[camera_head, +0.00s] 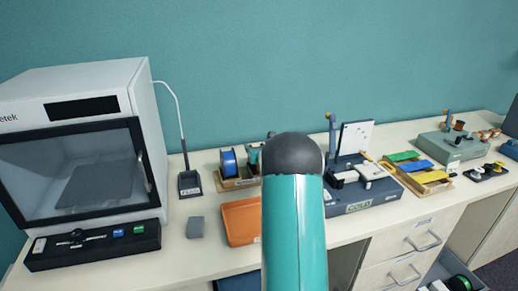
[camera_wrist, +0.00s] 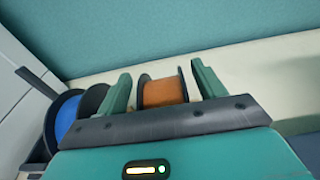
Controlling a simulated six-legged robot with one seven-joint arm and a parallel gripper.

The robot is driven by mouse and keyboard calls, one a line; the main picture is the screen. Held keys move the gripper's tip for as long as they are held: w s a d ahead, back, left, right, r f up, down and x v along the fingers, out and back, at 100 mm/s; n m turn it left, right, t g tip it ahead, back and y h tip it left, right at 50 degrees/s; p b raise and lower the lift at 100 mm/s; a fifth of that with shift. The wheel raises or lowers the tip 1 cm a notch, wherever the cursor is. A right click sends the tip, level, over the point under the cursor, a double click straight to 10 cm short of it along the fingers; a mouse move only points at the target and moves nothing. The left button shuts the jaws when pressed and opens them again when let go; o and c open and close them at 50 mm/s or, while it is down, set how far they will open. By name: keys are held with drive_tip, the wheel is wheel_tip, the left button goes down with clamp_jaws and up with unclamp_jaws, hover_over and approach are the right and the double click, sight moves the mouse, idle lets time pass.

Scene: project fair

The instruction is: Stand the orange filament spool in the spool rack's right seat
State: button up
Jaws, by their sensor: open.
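In the wrist view, my gripper (camera_wrist: 161,70) is open, with one green finger on each side of the orange filament spool (camera_wrist: 163,91). The spool has dark flanges and appears upright; its lower part is hidden behind my palm. A small gap shows beside the flanges. The blue spool (camera_wrist: 68,118) is to the left of my left finger. In the head view, the wooden spool rack (camera_head: 237,184) holds the blue spool (camera_head: 229,162) at its left. My arm hides the rack's right part and the orange spool there. I cannot see how the orange spool rests.
A 3D printer (camera_head: 85,140) stands at the left. A dark labelled stand (camera_head: 190,184), a grey block (camera_head: 195,227) and an orange tray (camera_head: 241,222) lie near the rack. A grey-blue machine (camera_head: 362,197) stands right of my arm. The teal wall rises behind.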

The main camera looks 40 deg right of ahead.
drive_tip(key=v, duration=1.2)
drive_tip(key=s+a+r+m+g+y, duration=0.15)
drive_tip(key=a+r+m, duration=0.25)
drive_tip(key=a+m, duration=0.55)
drive_tip(key=a+r+m+g+y, duration=0.15)
drive_tip(key=a+r+m, duration=0.4)
drive_tip(key=a, duration=0.75)
drive_tip(key=s+a+f+m+g+y, duration=0.2)
drive_tip(key=s+a+m+g+y, duration=0.2)
drive_tip(key=s+a+m, duration=1.1)
drive_tip(key=s+a+g, duration=0.1)
drive_tip(key=s+a, duration=0.4)
drive_tip(key=a, duration=0.3)
drive_tip(key=shift+s+g+y, duration=0.3)
drive_tip(key=shift+y, duration=0.1)
